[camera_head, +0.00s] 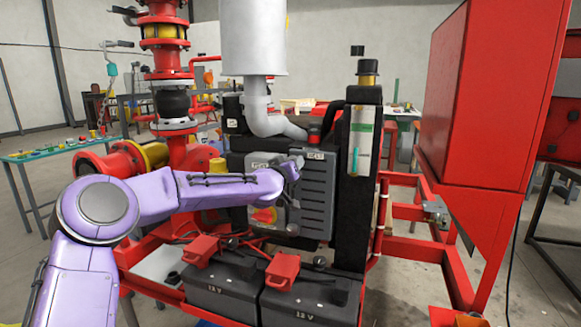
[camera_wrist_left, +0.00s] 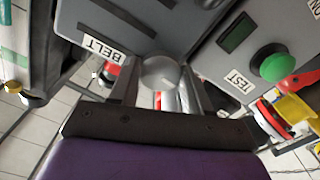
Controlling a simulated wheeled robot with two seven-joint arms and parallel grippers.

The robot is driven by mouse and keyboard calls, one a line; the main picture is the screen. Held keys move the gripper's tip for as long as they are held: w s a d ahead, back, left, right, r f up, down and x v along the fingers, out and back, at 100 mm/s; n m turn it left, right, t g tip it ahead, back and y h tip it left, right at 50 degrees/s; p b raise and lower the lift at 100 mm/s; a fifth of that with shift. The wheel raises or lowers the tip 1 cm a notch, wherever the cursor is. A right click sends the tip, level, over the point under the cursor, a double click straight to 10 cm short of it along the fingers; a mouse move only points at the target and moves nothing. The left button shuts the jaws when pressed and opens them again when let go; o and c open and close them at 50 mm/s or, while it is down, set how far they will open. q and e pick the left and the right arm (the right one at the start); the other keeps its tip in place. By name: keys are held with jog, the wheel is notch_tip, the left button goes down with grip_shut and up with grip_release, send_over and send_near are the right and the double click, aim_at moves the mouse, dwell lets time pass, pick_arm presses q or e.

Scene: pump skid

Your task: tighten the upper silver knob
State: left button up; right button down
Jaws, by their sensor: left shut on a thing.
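In the head view my purple left arm reaches in from the left, and the left gripper (camera_head: 293,168) meets the front of the grey panel (camera_head: 262,160) on the engine. There the gripper hides the knob. I cannot tell any other silver knob apart. My right gripper is not in view.
A green button (camera_wrist_left: 276,67) and a red and yellow switch (camera_wrist_left: 290,108) sit beside the knob. Two black batteries (camera_head: 310,303) with red terminal covers stand below the arm. A large red cabinet (camera_head: 485,95) is at right, and red pipework (camera_head: 172,60) at left.

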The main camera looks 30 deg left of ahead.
pick_arm(q)
jog(key=shift+f+n+b, duration=0.15)
jog(key=shift+n+b, duration=2.3)
jog(key=shift+n, duration=6.55)
jog(key=o, duration=1.1)
jog(key=shift+c, duration=0.2)
